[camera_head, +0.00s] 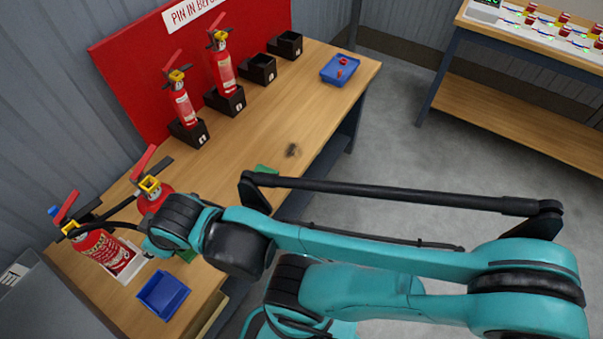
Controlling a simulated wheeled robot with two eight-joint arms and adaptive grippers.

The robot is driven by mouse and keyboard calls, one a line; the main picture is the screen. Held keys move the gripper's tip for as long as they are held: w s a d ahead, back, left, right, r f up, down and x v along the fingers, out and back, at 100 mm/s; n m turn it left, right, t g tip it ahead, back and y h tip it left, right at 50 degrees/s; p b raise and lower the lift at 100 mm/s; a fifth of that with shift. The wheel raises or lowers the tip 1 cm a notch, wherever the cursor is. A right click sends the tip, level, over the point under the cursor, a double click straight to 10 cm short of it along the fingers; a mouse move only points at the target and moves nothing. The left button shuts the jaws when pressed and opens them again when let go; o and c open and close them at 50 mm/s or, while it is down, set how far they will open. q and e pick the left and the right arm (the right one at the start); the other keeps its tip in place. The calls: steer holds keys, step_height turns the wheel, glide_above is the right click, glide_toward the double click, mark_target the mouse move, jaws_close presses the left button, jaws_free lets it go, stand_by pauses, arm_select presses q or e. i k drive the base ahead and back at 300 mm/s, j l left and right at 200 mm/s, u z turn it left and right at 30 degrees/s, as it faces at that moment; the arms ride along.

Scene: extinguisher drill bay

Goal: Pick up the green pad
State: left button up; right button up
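A small green patch (266,169) shows on the wooden bench, just above the black joint of my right arm; most of it is hidden. A second green patch (187,256) shows below my wrist, near the base of a red extinguisher (153,198), and is also mostly covered. I cannot tell which patch is the green pad, or whether either is part of a larger sheet. My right arm comes in from the right and reaches over the bench's near end. Its gripper fingers are not visible behind the wrist. My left gripper is not in view.
Two extinguishers stand in black holders along the red board (128,78). A blue tray (344,70) with small red items lies at the far end. The bench middle is mostly clear.

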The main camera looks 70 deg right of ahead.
mark_target(259, 168)
steer(key=z, duration=2.1)
steer(key=i+l, duration=0.2)
steer(key=i+l+z, duration=0.1)
steer(key=l, duration=0.3)
steer(key=i, duration=0.1)
